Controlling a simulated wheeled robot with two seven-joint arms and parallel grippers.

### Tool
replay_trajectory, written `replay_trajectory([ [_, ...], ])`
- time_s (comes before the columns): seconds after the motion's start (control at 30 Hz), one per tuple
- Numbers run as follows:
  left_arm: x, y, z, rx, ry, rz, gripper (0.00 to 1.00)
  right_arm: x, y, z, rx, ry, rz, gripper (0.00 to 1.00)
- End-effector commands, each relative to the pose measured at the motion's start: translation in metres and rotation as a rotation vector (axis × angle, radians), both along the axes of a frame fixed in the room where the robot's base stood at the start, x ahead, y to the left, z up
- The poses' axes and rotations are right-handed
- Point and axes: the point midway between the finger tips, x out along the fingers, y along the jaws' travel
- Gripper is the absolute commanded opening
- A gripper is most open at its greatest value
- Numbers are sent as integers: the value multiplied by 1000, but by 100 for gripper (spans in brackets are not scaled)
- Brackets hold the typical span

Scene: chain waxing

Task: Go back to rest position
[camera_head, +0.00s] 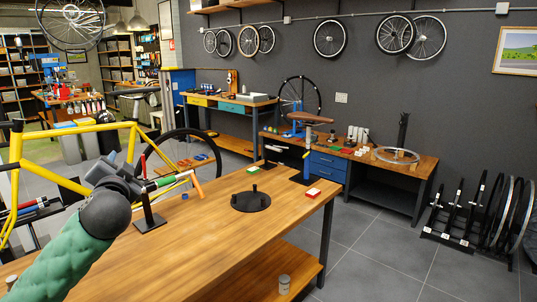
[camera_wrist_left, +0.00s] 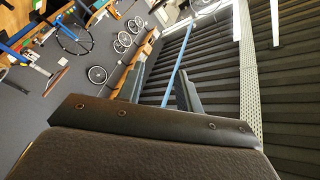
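My left gripper (camera_head: 126,166) is in the left of the head view, at the end of my green arm, raised over the left part of the wooden workbench. Its dark fingers look apart, and I see nothing held between them. In the left wrist view the fingers (camera_wrist_left: 162,88) also stand apart, with the wall and ceiling beyond. A black stand (camera_head: 150,221) with coloured handles is on the bench just right of the gripper, partly covered by it. My right gripper is not in view.
A yellow bike frame (camera_head: 75,134) stands behind my left arm. A side table (camera_head: 375,160) is farther back. The bench middle is mostly clear.

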Motion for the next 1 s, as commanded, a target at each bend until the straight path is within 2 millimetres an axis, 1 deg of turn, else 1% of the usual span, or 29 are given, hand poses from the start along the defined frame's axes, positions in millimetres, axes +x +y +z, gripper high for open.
replay_trajectory([
  [0.03, -1, -8, -36, -58, 79, -5, 35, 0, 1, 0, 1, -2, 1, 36],
  [0.07, -3, -12, -55, -88, 123, -8, 35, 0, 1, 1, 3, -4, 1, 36],
  [0.1, -6, -18, -80, -126, 180, -11, 35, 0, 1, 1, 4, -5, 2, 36],
  [0.17, -12, -27, -116, -179, 263, -18, 35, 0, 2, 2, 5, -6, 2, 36],
  [0.2, -17, -34, -139, -212, 315, -22, 35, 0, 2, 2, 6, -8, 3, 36],
  [0.27, -26, -44, -171, -259, 389, -31, 35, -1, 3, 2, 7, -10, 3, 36],
  [0.3, -32, -52, -192, -289, 436, -38, 35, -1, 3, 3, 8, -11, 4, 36],
  [0.37, -43, -63, -222, -331, 503, -49, 35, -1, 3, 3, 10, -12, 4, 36],
  [0.4, -51, -70, -240, -357, 542, -57, 35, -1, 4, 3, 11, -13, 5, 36],
  [0.47, -63, -82, -267, -398, 601, -70, 35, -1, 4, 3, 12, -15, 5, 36],
  [0.5, -72, -90, -283, -425, 635, -80, 35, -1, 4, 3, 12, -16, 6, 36],
  [0.57, -84, -102, -307, -463, 681, -95, 35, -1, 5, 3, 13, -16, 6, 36],
  [0.6, -93, -109, -322, -488, 710, -104, 35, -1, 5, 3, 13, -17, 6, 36],
  [0.67, -106, -119, -343, -525, 751, -114, 35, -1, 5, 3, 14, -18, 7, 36],
  [0.7, -116, -126, -357, -550, 779, -119, 35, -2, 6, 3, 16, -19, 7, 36],
  [0.87, -156, -150, -409, -643, 878, -121, 35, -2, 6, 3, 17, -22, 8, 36],
  [1.0, -194, -167, -450, -718, 958, -105, 35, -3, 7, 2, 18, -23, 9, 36],
])
